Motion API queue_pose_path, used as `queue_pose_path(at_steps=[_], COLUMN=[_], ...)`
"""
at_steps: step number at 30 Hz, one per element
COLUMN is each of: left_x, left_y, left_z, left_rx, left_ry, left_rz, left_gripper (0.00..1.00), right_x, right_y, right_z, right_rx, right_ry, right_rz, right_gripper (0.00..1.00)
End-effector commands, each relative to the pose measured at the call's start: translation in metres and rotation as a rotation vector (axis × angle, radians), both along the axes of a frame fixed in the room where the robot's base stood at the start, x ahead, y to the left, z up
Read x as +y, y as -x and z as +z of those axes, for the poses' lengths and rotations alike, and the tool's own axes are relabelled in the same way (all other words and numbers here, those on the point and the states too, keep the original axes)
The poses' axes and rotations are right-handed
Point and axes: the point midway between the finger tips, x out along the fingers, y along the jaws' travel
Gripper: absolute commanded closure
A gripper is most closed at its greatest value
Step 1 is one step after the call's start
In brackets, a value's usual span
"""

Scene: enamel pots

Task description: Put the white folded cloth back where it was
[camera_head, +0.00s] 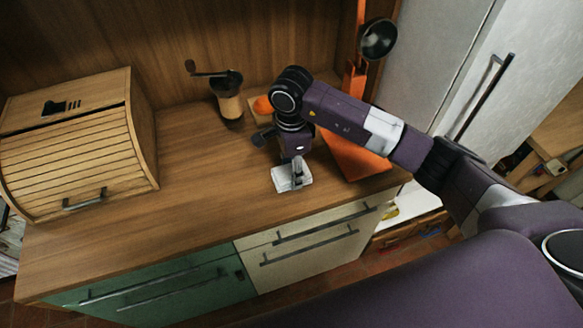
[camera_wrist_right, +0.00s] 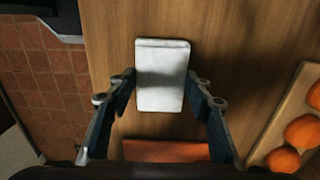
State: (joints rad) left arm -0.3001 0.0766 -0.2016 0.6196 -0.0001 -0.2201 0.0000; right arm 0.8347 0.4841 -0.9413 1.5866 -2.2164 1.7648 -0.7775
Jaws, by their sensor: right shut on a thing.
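The white folded cloth (camera_head: 292,178) is at the counter's front, right of the middle, below my right gripper (camera_head: 297,170). In the right wrist view the cloth (camera_wrist_right: 162,75) is a flat, pale rectangle between the two fingers of my right gripper (camera_wrist_right: 163,90). The gripper is shut on the cloth, with one finger at each long side. The cloth is on or close above the wooden counter; I cannot tell which. My left gripper is not in view.
A wooden bread box (camera_head: 75,150) stands at the left, a coffee grinder (camera_head: 229,100) at the back. A board with oranges (camera_wrist_right: 302,130) lies near the gripper. The counter's middle (camera_head: 200,185) is clear.

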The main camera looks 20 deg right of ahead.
Motion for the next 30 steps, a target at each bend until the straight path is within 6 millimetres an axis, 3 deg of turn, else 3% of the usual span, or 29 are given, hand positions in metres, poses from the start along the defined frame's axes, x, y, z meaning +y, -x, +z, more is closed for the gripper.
queue_pose_path(at_steps=[4,5,9,22,30], left_x=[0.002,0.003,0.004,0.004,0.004], left_y=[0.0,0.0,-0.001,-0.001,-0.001], left_z=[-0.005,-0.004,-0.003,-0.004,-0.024], left_rx=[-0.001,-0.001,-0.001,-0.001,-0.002], left_ry=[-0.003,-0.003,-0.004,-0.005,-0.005], left_rz=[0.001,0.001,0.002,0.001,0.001], left_gripper=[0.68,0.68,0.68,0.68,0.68], right_x=[0.0,0.0,0.0,0.0,-0.001], right_y=[0.0,0.0,0.0,-0.002,-0.002], right_z=[-0.004,-0.003,-0.002,0.006,0.062], right_rx=[-0.001,-0.001,0.0,-0.004,-0.008], right_ry=[0.0,0.0,0.0,0.0,0.001], right_rz=[0.0,0.0,0.0,0.0,0.001], right_gripper=[0.76,0.52,0.36,0.36,0.36])
